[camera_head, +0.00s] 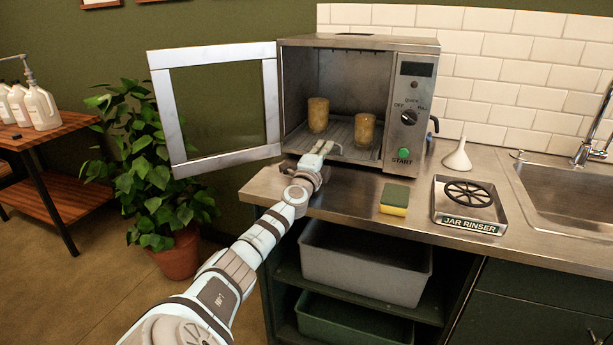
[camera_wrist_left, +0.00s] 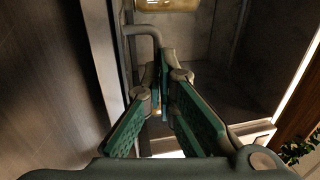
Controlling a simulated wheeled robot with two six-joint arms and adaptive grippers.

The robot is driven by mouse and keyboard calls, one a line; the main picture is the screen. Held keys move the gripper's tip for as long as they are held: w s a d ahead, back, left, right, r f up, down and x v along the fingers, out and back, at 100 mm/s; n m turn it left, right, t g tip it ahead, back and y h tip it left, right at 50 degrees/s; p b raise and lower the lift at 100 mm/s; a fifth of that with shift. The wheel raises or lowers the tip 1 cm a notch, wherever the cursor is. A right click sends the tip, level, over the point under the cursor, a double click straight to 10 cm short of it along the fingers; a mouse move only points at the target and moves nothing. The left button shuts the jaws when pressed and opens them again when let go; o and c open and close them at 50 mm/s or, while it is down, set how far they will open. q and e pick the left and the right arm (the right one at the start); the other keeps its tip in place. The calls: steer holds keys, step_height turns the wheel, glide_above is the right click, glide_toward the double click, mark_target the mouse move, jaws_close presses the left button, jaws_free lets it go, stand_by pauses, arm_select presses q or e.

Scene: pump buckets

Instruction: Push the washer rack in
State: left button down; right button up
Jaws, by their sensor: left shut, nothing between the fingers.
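The washer (camera_head: 360,42) is a steel box on the counter with its framed glass door (camera_head: 218,105) swung open to the left. Its wire rack (camera_head: 345,131) lies inside at the bottom and carries two amber jars, one at the left (camera_head: 318,114) and one at the right (camera_head: 364,131). My left gripper (camera_head: 325,147) is at the front of the opening, by the rack's front edge. It is shut and empty; in the wrist view its fingers (camera_wrist_left: 164,85) point into the washer. I cannot tell whether they touch the rack. My right gripper is not in view.
A yellow-green sponge (camera_head: 394,199), a jar rinser (camera_head: 468,205) and a white funnel (camera_head: 458,155) stand on the counter right of my arm. A sink (camera_head: 567,190) is farther right. Below are grey (camera_head: 365,264) and green bins. A potted plant (camera_head: 150,170) stands left.

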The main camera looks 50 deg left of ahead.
arm_select(q)
steer(key=shift+d+r, duration=0.1)
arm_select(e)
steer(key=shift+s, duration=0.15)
arm_select(q)
steer(key=shift+w+d, duration=0.1)
steer(key=shift+d, duration=0.05)
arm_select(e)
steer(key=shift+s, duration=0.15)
